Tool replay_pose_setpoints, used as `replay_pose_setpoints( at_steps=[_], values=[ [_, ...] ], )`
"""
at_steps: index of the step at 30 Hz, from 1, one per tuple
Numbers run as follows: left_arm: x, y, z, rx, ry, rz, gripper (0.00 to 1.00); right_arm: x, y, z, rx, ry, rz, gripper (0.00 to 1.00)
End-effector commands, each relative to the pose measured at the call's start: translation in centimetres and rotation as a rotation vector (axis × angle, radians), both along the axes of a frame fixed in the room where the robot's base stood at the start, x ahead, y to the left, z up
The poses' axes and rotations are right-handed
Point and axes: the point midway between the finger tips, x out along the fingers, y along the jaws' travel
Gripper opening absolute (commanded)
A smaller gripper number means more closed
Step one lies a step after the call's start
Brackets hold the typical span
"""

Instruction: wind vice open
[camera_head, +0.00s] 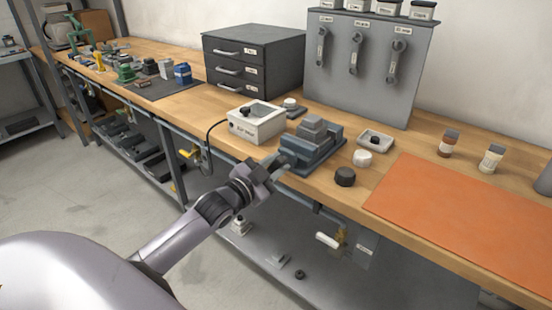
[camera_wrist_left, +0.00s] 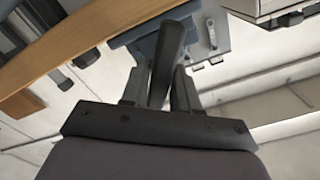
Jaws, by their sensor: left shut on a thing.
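The blue-grey vice (camera_head: 310,155) sits at the front edge of the wooden workbench, with a stepped block shape on top. My left gripper (camera_head: 272,168) is at its front left side, reaching in from below left. In the left wrist view the fingers (camera_wrist_left: 160,85) are closed around a dark bar, the vice handle (camera_wrist_left: 170,48), which stands up between them. Part of the vice's blue-grey body (camera_wrist_left: 143,46) shows behind the handle. The fingers hide the handle's lower part. My right gripper is in neither view.
A white box (camera_head: 257,125) with a dark knob stands left of the vice. A black round knob (camera_head: 345,177), a white round piece (camera_head: 362,158) and a small tray (camera_head: 376,141) lie to its right. An orange mat (camera_head: 450,205) covers the bench further right. A lower shelf (camera_head: 330,270) runs beneath.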

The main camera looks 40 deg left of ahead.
Motion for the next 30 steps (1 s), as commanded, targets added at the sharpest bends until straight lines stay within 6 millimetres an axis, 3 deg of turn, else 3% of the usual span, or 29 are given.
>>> replay_pose_setpoints(
  at_steps=[1, 12, 30],
  values=[
    [0.0, 0.0, 0.3, -0.049, 0.008, 0.001, 0.0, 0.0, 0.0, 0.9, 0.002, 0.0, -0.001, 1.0],
    [0.0, 0.5, 0.4, -0.399, 0.035, 0.002, 0.0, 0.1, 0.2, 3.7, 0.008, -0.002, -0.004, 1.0],
    [0.1, 1.1, 0.1, -0.966, 0.078, 0.001, 0.0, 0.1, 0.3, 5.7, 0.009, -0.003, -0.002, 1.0]
  ],
)
